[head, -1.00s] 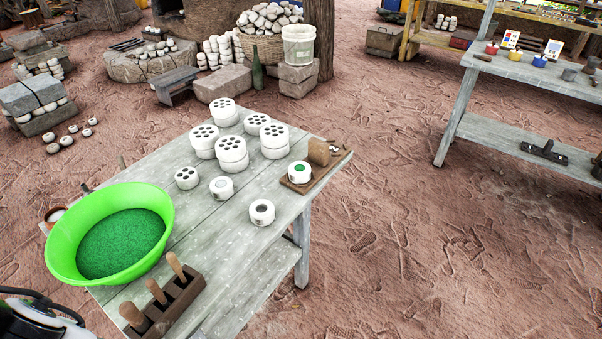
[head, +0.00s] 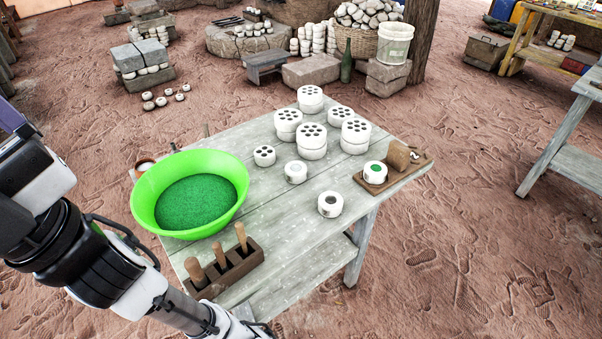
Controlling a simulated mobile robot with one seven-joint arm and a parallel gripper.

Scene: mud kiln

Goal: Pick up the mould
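Several white round moulds with dark holes in their tops stand on the grey wooden table, some stacked, such as the front stack (head: 311,142). A white piece with a pale top (head: 295,172) and one with a single dark hole (head: 330,204) stand nearer. Another with a green centre (head: 374,173) sits on a brown board (head: 398,181). I cannot tell which one is meant. My gripper (head: 258,331) is partly in view at the bottom edge, below the table's near side; its fingers are unclear.
A green basin (head: 151,208) of green granules stands on the table's left. A wooden block (head: 246,262) with upright handled tools is at the near edge. A brown roller-like piece (head: 398,153) lies on the board. Sandy ground (head: 450,240) right of the table is open.

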